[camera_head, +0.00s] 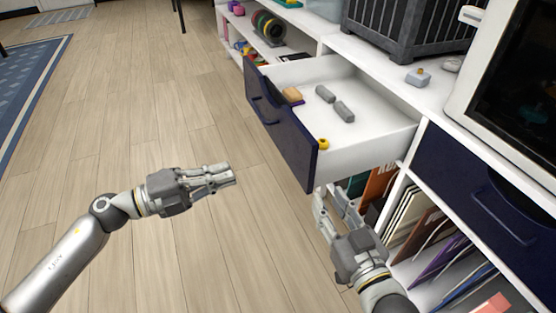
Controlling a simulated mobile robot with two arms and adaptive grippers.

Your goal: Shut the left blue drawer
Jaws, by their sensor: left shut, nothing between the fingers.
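The left blue drawer (281,133) is pulled well out of the white cabinet, its dark blue front standing over the floor. My right gripper (335,196) is below the drawer's near corner, in front of the lower shelf. Its fingers look spread apart with nothing between them.
A second blue drawer (485,195) at right is closed. Below are shelves with books and folders (418,222). A dark crate (406,30), a small grey piece (418,77) and a screened machine (520,75) stand on top. The wooden floor at left is clear.

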